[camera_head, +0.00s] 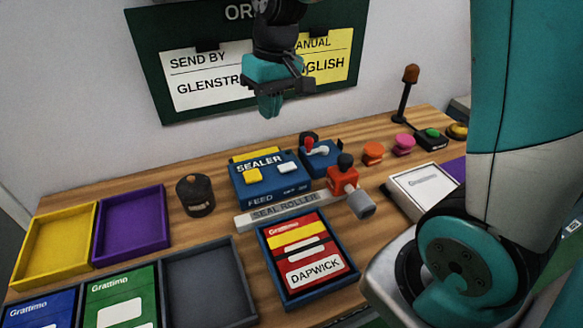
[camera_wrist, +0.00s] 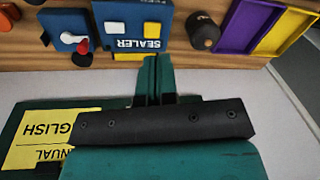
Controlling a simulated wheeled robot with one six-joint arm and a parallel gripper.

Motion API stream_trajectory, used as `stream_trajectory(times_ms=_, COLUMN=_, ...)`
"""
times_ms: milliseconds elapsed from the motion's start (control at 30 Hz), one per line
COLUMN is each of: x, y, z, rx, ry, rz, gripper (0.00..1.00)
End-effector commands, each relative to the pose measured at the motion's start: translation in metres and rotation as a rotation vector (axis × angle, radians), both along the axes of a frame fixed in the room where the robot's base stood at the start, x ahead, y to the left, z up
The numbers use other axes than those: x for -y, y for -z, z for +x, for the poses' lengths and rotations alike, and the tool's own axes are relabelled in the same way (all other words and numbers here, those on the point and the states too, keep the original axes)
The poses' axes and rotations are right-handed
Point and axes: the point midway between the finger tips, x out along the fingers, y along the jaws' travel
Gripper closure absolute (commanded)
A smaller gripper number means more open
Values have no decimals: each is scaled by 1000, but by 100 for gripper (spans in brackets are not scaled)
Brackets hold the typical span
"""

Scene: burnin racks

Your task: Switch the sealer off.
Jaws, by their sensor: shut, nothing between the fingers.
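The sealer (camera_head: 270,190) is a blue box at the middle of the bench, lettered SEALER, with a yellow button (camera_head: 253,176) and a white one (camera_head: 288,167) on top. Its front edge reads FEED and what looks like OFF. In the wrist view the sealer (camera_wrist: 133,17) appears upside down near the top. My gripper (camera_head: 270,112) is shut and empty, in the air above and behind the sealer, before the wall sign. Its fingers also show in the wrist view (camera_wrist: 155,77).
A seal roller bar (camera_head: 285,211) and a red device (camera_head: 343,180) with a grey roller are in front. A dark cap-like object (camera_head: 196,195) stands left. Trays with cards line the front.

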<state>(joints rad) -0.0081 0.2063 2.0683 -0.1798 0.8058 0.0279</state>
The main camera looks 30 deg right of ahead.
Motion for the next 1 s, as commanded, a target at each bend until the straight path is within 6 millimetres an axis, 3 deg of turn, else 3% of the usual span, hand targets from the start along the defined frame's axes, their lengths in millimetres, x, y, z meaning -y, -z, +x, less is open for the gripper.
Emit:
stream_trajectory(times_ms=33, x=20, y=27, z=21, rx=-17, ry=63, rz=-22, gripper=100)
stream_trajectory(times_ms=100, x=45, y=47, z=42, rx=-32, ry=137, rz=-52, gripper=100)
stream_trajectory(times_ms=200, x=75, y=71, z=63, rx=-51, ry=220, rz=-84, gripper=100)
stream_trajectory(times_ms=333, x=100, y=90, z=78, rx=-65, ry=288, rz=-110, gripper=100)
stream_trajectory(times_ms=500, x=110, y=96, z=84, rx=-71, ry=316, rz=-120, gripper=100)
stream_trajectory(times_ms=833, x=109, y=97, z=83, rx=-72, ry=314, rz=-120, gripper=100)
stream_trajectory(times_ms=1000, x=109, y=115, z=83, rx=-76, ry=314, rz=-120, gripper=100)
